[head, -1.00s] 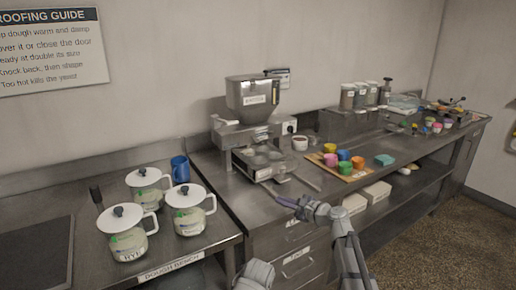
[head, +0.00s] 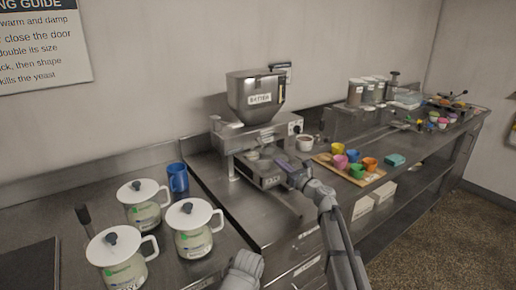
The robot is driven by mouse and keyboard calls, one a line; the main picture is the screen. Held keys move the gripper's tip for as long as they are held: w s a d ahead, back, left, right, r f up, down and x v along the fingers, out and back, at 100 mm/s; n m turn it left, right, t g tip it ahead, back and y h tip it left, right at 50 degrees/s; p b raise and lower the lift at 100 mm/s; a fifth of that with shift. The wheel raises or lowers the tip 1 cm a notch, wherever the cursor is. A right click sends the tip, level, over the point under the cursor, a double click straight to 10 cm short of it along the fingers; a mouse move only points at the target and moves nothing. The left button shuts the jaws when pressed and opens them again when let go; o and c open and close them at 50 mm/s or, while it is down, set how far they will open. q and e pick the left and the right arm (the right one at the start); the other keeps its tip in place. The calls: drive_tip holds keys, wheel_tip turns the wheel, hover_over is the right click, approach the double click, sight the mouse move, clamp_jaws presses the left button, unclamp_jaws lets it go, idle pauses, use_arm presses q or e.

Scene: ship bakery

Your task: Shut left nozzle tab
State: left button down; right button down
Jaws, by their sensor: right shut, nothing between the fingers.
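The batter machine (head: 246,142) stands on the steel counter against the wall, with a labelled hopper (head: 257,98) on top. Its nozzles sit under the hopper, above a tray (head: 262,180) at its front. The nozzle tabs are too small and dark to tell apart, and I cannot see how the left one stands. My right gripper (head: 285,166) is shut and empty, at the right front of the machine by the tray and below the hopper. I cannot tell whether it touches the machine.
White-lidded jars (head: 193,228) and a blue mug (head: 178,177) stand on the left bench. A white cup (head: 305,144) stands right of the machine. Colourful cups sit on a wooden board (head: 375,179) beyond it, near a teal block (head: 395,160). The counter front left of my gripper is clear.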

sight(261, 142)
drive_tip(key=shift+w+r, duration=0.1)
drive_tip(key=shift+w+a, duration=0.1)
idle(0.3)
drive_tip(key=x, duration=1)
drive_tip(key=shift+p, duration=0.4)
drive_tip(key=shift+r, duration=0.1)
